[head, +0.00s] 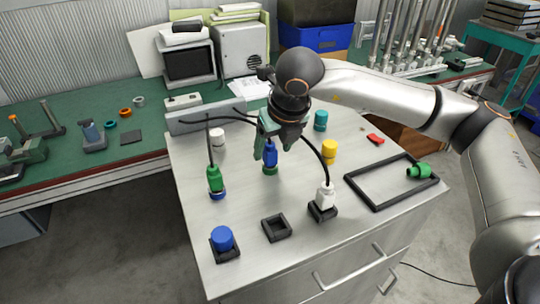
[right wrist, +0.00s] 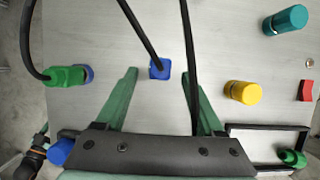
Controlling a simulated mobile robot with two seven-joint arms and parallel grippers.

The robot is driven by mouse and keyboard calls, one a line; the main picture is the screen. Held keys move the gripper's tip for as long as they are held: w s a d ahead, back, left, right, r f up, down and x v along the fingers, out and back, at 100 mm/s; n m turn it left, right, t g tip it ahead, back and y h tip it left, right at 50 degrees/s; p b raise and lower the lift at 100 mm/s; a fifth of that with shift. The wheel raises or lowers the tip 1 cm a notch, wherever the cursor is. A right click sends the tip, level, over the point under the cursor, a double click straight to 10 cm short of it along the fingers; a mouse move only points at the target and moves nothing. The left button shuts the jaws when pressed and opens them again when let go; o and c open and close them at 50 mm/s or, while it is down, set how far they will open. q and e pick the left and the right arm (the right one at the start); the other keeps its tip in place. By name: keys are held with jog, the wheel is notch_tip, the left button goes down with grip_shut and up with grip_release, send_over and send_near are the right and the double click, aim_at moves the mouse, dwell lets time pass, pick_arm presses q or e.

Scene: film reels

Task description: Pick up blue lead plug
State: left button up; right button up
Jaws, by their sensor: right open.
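In the right wrist view the blue plug (right wrist: 159,69) shows between the tips of the spread green fingers (right wrist: 164,80), with a gap to both sides. It is nearer the left finger there. A black cable runs up from the plug. I cannot tell how far down the fingers reach. My left gripper is not in view.
A green plug (head: 214,180) and a white plug (head: 326,195), both with black cables, stand on either side. White, teal (head: 320,121), yellow (head: 329,150) and blue cylinders (head: 222,238), an empty black holder (head: 277,228) and a black frame (head: 360,197) are around. The cables arch close to my gripper.

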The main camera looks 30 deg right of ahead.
aim_at(272, 151)
jog(key=shift+x, duration=1.5)
jog(key=shift+c, duration=0.3)
grip_shut()
